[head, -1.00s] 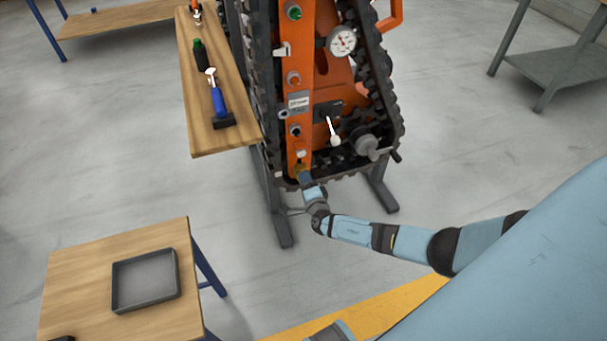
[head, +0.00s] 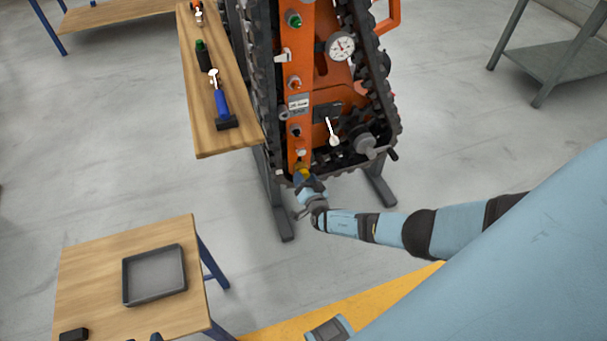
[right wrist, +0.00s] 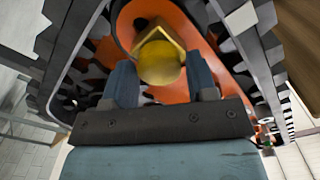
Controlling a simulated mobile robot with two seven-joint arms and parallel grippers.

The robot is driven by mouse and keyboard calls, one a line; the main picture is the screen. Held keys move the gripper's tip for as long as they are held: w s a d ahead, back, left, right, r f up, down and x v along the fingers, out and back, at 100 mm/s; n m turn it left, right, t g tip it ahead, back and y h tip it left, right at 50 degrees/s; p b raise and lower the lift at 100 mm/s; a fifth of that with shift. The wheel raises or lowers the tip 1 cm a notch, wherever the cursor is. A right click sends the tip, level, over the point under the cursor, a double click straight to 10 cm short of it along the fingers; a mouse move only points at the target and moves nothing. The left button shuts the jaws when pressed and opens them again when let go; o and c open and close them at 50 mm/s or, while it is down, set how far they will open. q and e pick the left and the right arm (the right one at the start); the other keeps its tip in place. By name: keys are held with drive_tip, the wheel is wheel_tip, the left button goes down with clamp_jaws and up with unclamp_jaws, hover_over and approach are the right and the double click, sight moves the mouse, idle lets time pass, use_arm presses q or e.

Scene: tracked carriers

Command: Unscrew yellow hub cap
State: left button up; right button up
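The yellow hub cap (head: 301,173) sits at the bottom of the orange panel of the tracked carrier (head: 299,110). In the right wrist view the round yellow cap (right wrist: 160,65) shows with a yellow angular edge behind it. My right gripper (head: 308,184) is right at the cap, coming from below and the right. In the right wrist view its two blue fingers (right wrist: 160,78) stand apart, one on each side of the cap, with only narrow space between; firm contact is not visible.
A table (head: 90,270) with an empty grey tray (head: 155,298) stands at lower left. A lever with a white knob (head: 333,139) projects above the cap.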

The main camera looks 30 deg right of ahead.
drive_tip(key=shift+o, duration=1)
drive_tip(key=shift+f, duration=0.1)
